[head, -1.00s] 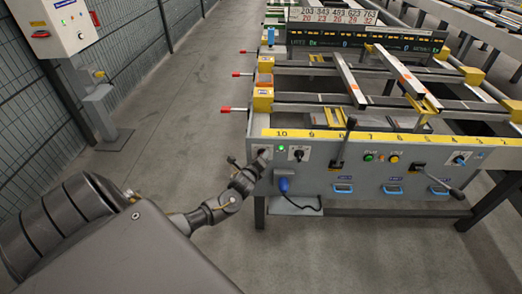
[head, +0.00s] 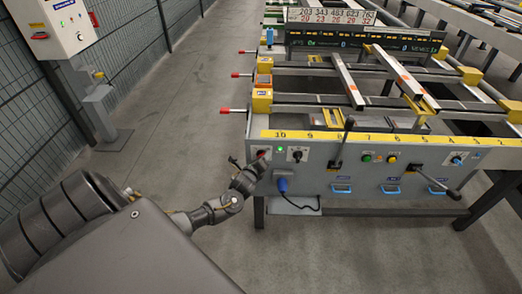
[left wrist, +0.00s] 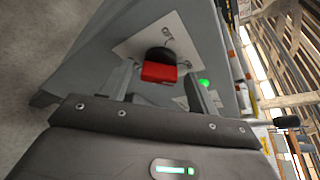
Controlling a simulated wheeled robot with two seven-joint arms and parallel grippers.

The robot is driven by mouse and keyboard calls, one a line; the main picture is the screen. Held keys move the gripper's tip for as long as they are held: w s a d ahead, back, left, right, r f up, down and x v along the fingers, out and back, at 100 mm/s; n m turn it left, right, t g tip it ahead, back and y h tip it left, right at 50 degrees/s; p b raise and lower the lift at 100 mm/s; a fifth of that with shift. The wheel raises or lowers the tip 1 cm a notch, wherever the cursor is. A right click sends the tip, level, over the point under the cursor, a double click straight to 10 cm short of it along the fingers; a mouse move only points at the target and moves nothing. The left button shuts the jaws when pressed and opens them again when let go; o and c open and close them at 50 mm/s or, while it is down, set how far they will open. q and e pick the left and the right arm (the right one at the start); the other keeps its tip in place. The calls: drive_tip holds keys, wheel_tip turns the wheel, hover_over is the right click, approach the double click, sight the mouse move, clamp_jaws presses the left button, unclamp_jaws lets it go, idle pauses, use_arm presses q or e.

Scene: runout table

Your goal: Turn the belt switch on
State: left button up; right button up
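The belt switch, a red handle on a black round base, sits on a pale plate at the left end of the grey front panel. In the left wrist view the red handle (left wrist: 160,72) lies ahead between my finger tips; I see no grip on it. In the head view a bit of red (head: 262,153) shows at the tip of my left gripper (head: 257,162). The left fingers (left wrist: 160,88) are spread apart with space on both sides of the handle. My right gripper is in neither view.
A lit green lamp (head: 280,149) is right of the switch, then a black knob (head: 298,155). A blue plug (head: 282,185) with a cable hangs below. Levers (head: 437,183) stick out farther right.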

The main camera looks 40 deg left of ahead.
use_arm(q)
drive_tip(key=v, duration=1)
drive_tip(key=shift+s+p, duration=0.35)
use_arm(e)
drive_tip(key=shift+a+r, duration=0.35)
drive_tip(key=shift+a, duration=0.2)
use_arm(q)
drive_tip(key=shift+d+r, duration=0.1)
drive_tip(key=shift+r, duration=0.05)
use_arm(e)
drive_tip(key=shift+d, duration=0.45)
